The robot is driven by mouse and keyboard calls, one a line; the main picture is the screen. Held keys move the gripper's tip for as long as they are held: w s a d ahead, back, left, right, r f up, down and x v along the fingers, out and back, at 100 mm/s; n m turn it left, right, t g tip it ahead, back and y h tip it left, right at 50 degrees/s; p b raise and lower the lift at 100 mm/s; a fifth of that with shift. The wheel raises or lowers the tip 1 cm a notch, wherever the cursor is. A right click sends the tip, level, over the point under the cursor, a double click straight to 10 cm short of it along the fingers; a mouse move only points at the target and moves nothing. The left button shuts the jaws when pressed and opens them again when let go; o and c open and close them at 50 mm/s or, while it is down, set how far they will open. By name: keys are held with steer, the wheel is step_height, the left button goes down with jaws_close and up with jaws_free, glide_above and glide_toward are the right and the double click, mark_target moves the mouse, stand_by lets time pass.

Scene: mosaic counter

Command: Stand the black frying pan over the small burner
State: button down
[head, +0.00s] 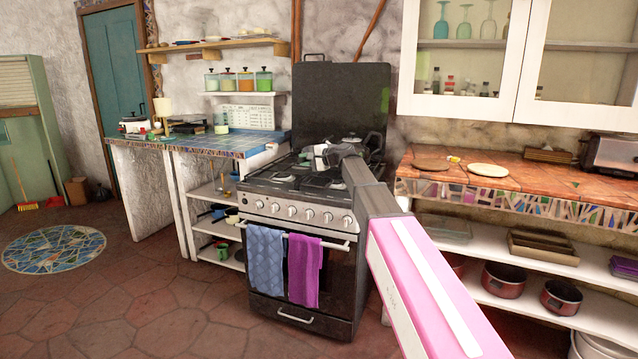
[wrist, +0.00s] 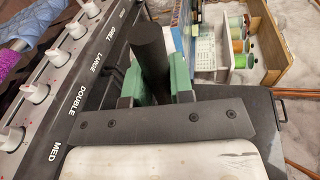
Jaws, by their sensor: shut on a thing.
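My gripper (head: 322,156) is over the stove (head: 262,187) in the head view. In the wrist view its green-padded fingers (wrist: 158,84) are shut on a black round handle (wrist: 150,48), which I take to be the frying pan's. The pan's body is hidden in the wrist view and cannot be made out in the head view. Burner grates show near the stove's front, including a front-left one (head: 283,178). I cannot tell which burner is the small one. My arm and gripper cover part of the cooktop.
A pot (head: 351,139) or similar vessel stands at the back right of the cooktop. The raised lid (head: 340,103) closes off the stove's back. Knobs (head: 292,211) line its front.

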steer(key=s+d+f, duration=0.4)
steer(key=f, duration=0.3)
steer(key=shift+d+f, duration=0.3)
steer(key=shift+d, duration=0.05)
steer(key=shift+f, duration=0.1)
steer(key=c, duration=1)
jaws_free()
